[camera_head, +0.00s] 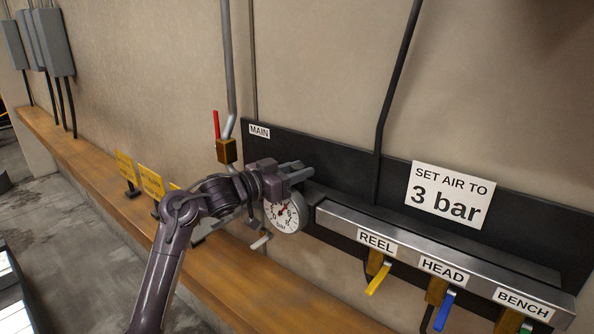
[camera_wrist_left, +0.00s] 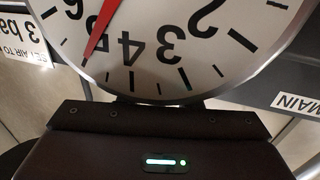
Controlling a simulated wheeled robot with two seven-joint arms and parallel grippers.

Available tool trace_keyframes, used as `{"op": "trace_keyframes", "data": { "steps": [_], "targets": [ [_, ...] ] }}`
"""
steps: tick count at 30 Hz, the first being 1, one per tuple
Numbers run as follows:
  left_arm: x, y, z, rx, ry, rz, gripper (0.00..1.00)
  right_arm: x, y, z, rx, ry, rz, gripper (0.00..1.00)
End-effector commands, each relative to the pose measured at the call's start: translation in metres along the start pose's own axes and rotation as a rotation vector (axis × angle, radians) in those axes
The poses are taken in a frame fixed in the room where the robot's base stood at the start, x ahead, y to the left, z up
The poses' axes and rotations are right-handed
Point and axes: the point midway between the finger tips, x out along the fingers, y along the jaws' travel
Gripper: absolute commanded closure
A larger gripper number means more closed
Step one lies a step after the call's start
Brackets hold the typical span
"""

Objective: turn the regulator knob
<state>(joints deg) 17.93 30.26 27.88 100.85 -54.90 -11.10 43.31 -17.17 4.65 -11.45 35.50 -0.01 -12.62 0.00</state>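The round white pressure gauge (camera_head: 283,213) hangs on the dark wall panel, left of the grey manifold bar. In the left wrist view its dial (camera_wrist_left: 190,60) shows upside down and close, with the red needle (camera_wrist_left: 100,32) between the 4 and the 6. My left gripper (camera_head: 299,171) is at the panel, just above the gauge, its fingers pointing right. I cannot make out the regulator knob; the gripper may hide it. In the left wrist view only the gripper's dark body shows, with the fingers hidden, so I cannot tell whether they hold anything. My right gripper is out of view.
A sign (camera_head: 449,194) reads "SET AIR TO 3 bar". Below the manifold are a yellow lever (camera_head: 378,279) at REEL, a blue one (camera_head: 445,309) at HEAD and a green one at BENCH. A red lever (camera_head: 216,124) stands near MAIN. A wooden ledge (camera_head: 240,274) runs below.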

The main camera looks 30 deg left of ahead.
Motion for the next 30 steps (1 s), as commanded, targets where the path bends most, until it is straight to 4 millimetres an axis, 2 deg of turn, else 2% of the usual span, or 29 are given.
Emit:
{"op": "trace_keyframes", "data": {
  "steps": [1,5,14,20,30],
  "targets": [
    [0.000,0.000,0.000,0.000,0.000,0.000,0.76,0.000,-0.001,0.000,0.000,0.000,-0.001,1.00],
    [0.000,0.000,0.000,0.000,0.000,0.000,0.93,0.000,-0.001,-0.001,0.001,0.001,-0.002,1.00],
    [0.000,0.001,0.001,0.000,0.000,-0.035,0.93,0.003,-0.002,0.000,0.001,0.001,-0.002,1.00],
    [0.000,0.002,0.003,0.000,0.001,-0.138,0.93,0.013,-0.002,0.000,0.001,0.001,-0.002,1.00],
    [0.001,0.003,0.006,-0.001,0.003,-0.424,0.93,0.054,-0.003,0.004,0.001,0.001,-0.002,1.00]
  ]
}}
